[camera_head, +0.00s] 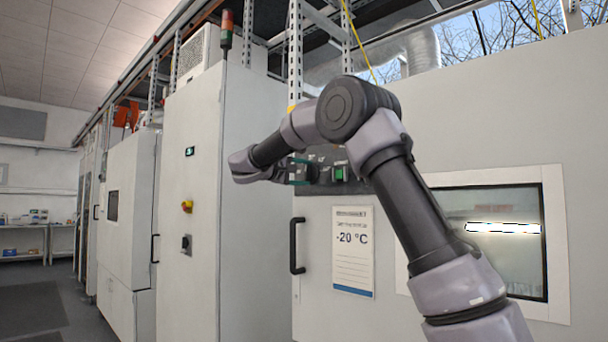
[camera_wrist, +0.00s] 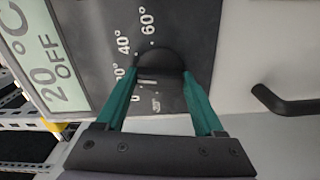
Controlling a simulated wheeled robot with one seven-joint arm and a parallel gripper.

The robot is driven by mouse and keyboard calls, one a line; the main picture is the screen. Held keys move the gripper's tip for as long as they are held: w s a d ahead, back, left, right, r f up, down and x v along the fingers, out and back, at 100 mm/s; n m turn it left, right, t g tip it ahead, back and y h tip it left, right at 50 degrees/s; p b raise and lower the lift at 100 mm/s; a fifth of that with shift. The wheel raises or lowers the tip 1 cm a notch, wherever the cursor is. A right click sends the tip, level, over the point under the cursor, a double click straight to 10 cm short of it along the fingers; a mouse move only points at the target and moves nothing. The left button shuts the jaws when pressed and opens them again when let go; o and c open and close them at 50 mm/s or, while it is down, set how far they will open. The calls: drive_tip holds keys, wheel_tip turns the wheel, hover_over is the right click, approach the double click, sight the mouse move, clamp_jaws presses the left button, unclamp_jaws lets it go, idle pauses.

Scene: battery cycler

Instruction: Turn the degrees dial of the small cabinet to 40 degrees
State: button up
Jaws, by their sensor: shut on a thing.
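The dark degrees dial (camera_wrist: 160,62) sits on the cabinet's dark grey control panel (camera_wrist: 90,25) in the wrist view. White marks for 40° and 60° read along its upper left side, with smaller ones partly hidden lower down. My gripper (camera_wrist: 160,77) has its two green fingers on either side of the dial, shut on it. I cannot tell which mark the dial points to. In the head view my gripper (camera_head: 300,171) is at the panel of the small cabinet (camera_head: 314,220), and the dial is hidden there.
A display (camera_wrist: 47,55) beside the dial reads 20 °C OFF. A black handle (camera_wrist: 285,103) lies right of the panel in the wrist view.

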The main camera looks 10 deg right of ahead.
drive_tip(key=m, duration=0.6)
idle(0.6)
drive_tip(key=o, duration=1.4)
drive_tip(key=v, duration=1.1)
drive_tip(key=shift+w, duration=0.1)
